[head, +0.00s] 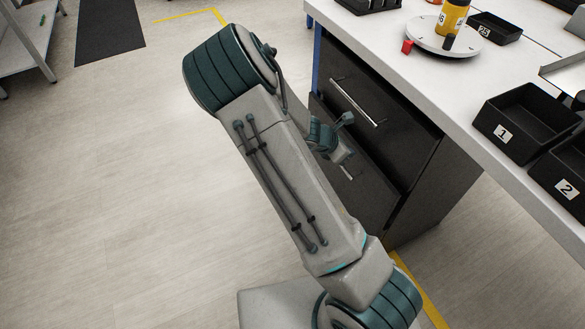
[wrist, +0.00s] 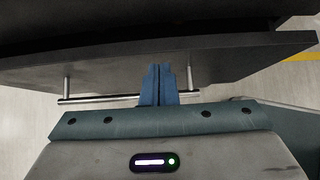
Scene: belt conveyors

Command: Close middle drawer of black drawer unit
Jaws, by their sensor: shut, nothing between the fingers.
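The black drawer unit (head: 440,185) stands under the bench in the head view. Its upper drawer front (head: 375,75) carries a long silver handle (head: 357,103). The drawer below (head: 372,190) is partly hidden behind my arm, and only a bit of its handle (head: 346,172) shows. In the wrist view a dark drawer front (wrist: 100,72) with a silver bar handle (wrist: 100,99) fills the middle; how far it stands out is hard to tell. My gripper (wrist: 159,70) is shut and empty, its blue fingertips at this front, overlapping the handle bar in the picture; contact is unclear.
The white bench top (head: 400,40) overhangs the unit. It holds black bins marked 1 (head: 505,135) and 2 (head: 566,190), a round turntable (head: 430,45) with a yellow bottle (head: 452,15), and a small red item (head: 407,47). The floor (head: 120,200) at left is clear.

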